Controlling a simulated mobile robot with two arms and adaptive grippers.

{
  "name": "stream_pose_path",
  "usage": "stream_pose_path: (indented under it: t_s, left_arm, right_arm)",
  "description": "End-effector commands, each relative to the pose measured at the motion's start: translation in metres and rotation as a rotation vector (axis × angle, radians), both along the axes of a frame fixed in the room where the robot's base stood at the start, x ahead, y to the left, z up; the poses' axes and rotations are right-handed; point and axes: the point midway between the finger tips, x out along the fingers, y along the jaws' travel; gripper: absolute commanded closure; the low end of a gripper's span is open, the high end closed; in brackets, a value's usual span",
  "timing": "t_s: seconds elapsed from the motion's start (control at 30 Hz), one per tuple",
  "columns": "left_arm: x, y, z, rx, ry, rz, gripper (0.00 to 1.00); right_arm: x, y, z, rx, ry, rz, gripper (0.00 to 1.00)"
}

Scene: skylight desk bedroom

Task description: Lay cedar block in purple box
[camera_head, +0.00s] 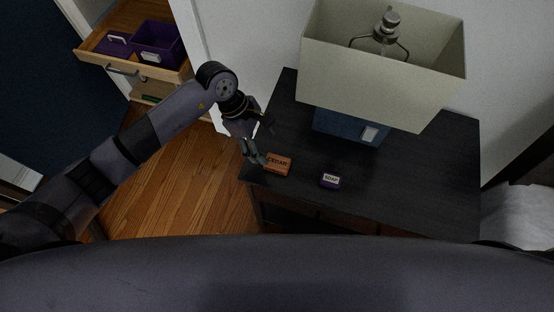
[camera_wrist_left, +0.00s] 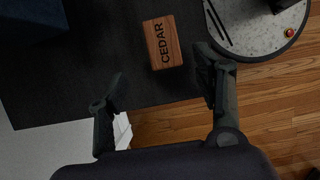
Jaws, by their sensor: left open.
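The cedar block (camera_head: 278,164), a small reddish-brown block marked CEDAR, lies flat near the left front corner of the dark nightstand. My left gripper (camera_head: 262,150) is open beside and just above it, at the nightstand's left edge. In the left wrist view the cedar block (camera_wrist_left: 162,43) lies ahead of the spread fingers of the left gripper (camera_wrist_left: 161,72), apart from them, with nothing between them. The purple box (camera_head: 158,44) is open-topped and sits in the pulled-out wooden drawer at the upper left. My right gripper is not in view.
A lamp with a large shade (camera_head: 375,75) stands behind. A flat purple piece with a pale handle (camera_head: 112,42) lies beside the box in the drawer (camera_head: 130,66). Wooden floor lies between.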

Motion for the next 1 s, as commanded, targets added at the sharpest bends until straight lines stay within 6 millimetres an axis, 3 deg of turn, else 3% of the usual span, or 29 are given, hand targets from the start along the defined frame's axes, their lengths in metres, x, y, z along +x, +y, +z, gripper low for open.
stream_pose_path:
  t_s: [0.1, 0.37, 0.63, 0.9, 1.0]
  left_arm:
    - [-0.003, -0.007, -0.015, -0.001, 0.003, 0.0, 0.39]
    - [-0.008, -0.016, -0.03, -0.002, 0.004, 0.001, 0.39]
    - [-0.017, -0.032, -0.063, 0.0, 0.002, 0.002, 0.39]
    - [-0.017, -0.033, -0.068, 0.0, 0.0, 0.001, 0.39]
    - [-0.017, -0.033, -0.068, 0.0, 0.0, 0.001, 0.44]
  right_arm:
    - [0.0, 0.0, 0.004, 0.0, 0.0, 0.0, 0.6]
    - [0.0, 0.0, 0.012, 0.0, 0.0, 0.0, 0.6]
    - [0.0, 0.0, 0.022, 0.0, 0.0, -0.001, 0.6]
    - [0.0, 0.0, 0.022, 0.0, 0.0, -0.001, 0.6]
    - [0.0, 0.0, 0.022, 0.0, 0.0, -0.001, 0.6]
